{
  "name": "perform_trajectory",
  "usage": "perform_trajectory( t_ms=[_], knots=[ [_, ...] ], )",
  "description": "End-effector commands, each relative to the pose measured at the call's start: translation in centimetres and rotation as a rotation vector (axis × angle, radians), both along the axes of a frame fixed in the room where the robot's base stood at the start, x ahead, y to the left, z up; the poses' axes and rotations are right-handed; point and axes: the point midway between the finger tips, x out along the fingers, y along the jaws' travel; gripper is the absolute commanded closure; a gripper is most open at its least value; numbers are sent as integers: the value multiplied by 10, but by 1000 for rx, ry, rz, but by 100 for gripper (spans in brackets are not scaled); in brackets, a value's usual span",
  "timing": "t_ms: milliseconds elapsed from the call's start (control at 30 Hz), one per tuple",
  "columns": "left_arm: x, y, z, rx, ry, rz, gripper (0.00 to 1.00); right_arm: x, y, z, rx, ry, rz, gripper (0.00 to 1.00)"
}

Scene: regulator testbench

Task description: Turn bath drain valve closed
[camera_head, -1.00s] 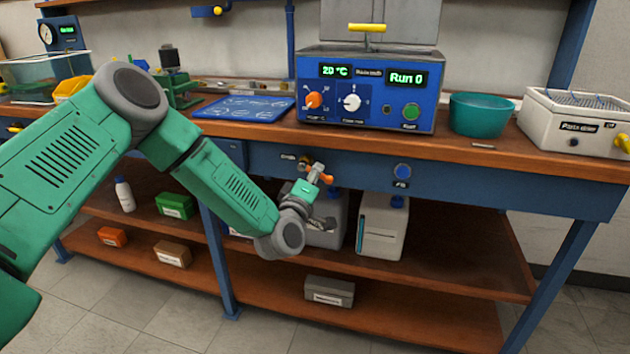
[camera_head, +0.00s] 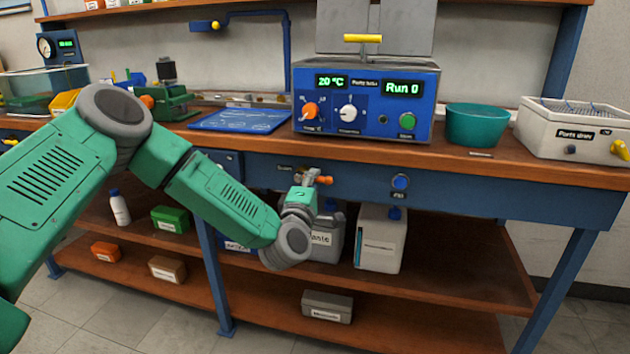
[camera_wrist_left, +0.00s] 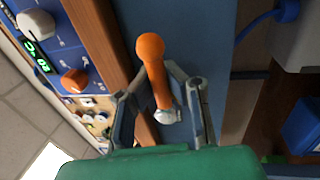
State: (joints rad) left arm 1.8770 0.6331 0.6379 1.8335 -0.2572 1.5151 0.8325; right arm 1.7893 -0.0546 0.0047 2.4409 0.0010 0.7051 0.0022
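The bath drain valve's orange handle (camera_head: 325,180) sticks out from the blue front rail of the bench, below the bath unit. In the left wrist view the handle (camera_wrist_left: 152,62) is a rounded orange lever with a pale metal end, lying between my fingers. My left gripper (camera_head: 308,176) is at the valve; it also shows in the left wrist view (camera_wrist_left: 160,84). Its fingers stand apart on either side of the handle. I cannot tell whether the fingertips touch it. The valve body is partly hidden by the gripper. My right gripper is not in view.
The blue bath unit (camera_head: 365,98) stands on the bench above the valve, its display reading 20 °C and Run 0. A waste container (camera_head: 327,240) and a white container (camera_head: 380,240) stand on the shelf below. A blue knob (camera_head: 400,183) sits on the rail to the right.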

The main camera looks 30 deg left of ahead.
Motion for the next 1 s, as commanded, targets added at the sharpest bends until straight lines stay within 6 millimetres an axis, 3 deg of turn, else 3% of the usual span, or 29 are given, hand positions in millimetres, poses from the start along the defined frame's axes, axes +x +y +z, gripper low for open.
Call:
perform_trajectory(
  t_ms=[33, 200, 233, 300, 667, 767, 1000],
  knots=[
    [-4, 0, -10, -3, 22, -3, 100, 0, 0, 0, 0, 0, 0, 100],
    [-4, 0, -10, -2, 22, -3, 100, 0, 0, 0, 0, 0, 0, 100],
    [-4, 0, -10, -2, 22, -3, 84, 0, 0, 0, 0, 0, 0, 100],
    [-3, -1, -9, -1, 19, -3, 65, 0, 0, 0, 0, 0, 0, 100],
    [-4, -2, -5, 0, 9, -2, 65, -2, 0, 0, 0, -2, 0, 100],
    [-14, -4, -7, -1, 11, -3, 65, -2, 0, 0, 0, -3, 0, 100],
    [-61, -15, -18, -2, 15, -4, 65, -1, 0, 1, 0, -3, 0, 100]
  ],
)
